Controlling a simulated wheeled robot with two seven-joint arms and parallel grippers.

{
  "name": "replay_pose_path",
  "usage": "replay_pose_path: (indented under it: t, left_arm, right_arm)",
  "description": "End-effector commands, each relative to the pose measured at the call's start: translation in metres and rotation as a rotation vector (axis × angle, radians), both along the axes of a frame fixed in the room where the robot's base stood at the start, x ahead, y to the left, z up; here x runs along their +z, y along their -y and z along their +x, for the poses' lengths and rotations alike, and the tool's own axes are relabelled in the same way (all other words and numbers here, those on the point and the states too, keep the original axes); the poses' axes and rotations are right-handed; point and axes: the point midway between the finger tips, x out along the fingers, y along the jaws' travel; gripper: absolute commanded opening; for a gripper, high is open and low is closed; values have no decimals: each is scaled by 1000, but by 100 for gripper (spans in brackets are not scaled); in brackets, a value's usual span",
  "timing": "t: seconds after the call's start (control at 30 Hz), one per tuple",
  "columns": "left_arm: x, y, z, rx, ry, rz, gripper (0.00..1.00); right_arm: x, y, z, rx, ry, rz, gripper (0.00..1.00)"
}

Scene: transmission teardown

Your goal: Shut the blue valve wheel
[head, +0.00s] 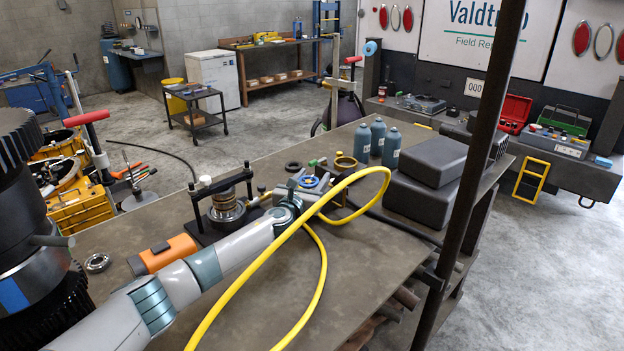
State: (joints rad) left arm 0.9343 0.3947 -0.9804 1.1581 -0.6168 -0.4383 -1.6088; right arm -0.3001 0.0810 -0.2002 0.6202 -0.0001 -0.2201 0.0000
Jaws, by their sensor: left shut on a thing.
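The blue valve wheel (309,181) is a small blue ring near the middle of the table, beside a brass-coloured ring fitting. My left arm reaches in from the lower left. My left gripper (298,187) is at the near left side of the wheel and appears shut on its rim. The fingers are small in the view and partly hidden by the wrist. The wheel's stem and lower body are mostly hidden behind the gripper and the yellow hose. My right gripper is not in view.
A yellow hose (312,237) loops over my left wrist and across the table (375,262). A black press frame (222,187) stands left of the gripper. Blue-grey bottles (378,137) and dark cases (428,197) stand right. A dark upright post (470,170) crosses the right side.

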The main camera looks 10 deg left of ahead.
Motion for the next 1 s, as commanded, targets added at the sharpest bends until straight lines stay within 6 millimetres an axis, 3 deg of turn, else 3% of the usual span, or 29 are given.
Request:
replay_pose_path:
  t: [1.0]
  left_arm:
    - [-3,5,-2,-161,-3,1,28]
  right_arm:
    - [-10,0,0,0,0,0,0]
